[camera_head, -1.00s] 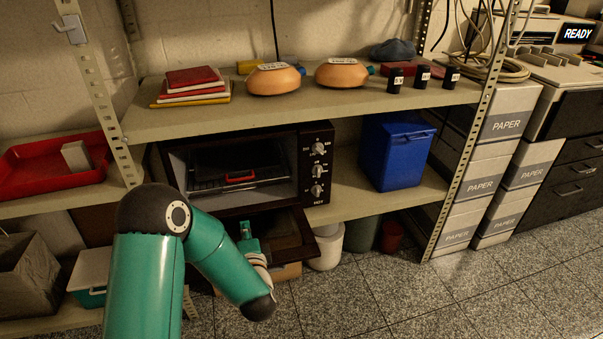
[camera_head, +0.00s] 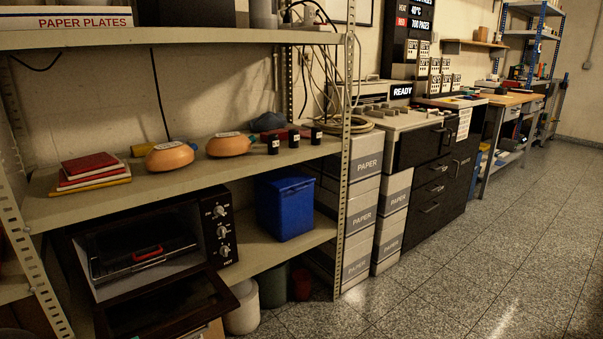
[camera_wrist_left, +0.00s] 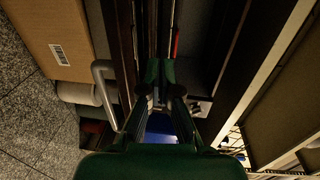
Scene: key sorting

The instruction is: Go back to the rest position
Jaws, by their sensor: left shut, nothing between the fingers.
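My left gripper (camera_wrist_left: 160,70) shows in the left wrist view, its two dark green fingers together and nothing visible between them. Neither arm shows in the head view. The toaster oven (camera_head: 228,222) stands on the lower shelf at the left of the head view, with its door (camera_head: 170,305) hanging open. A rack with a red handle (camera_head: 149,254) is inside it. In the left wrist view the gripper is in front of dark panels with a metal bar handle (camera_wrist_left: 103,95) beside it; a small red strip (camera_wrist_left: 177,42) shows beyond the fingertips. I cannot tell whether it touches anything.
The upper shelf (camera_head: 110,203) holds folders (camera_head: 90,165), two orange domes (camera_head: 170,156) (camera_head: 230,144) and three black canisters. A blue bin (camera_head: 285,205) is beside the oven. Paper boxes (camera_head: 362,205) stand right of the shelf post. The tiled floor (camera_head: 480,260) at the right is clear.

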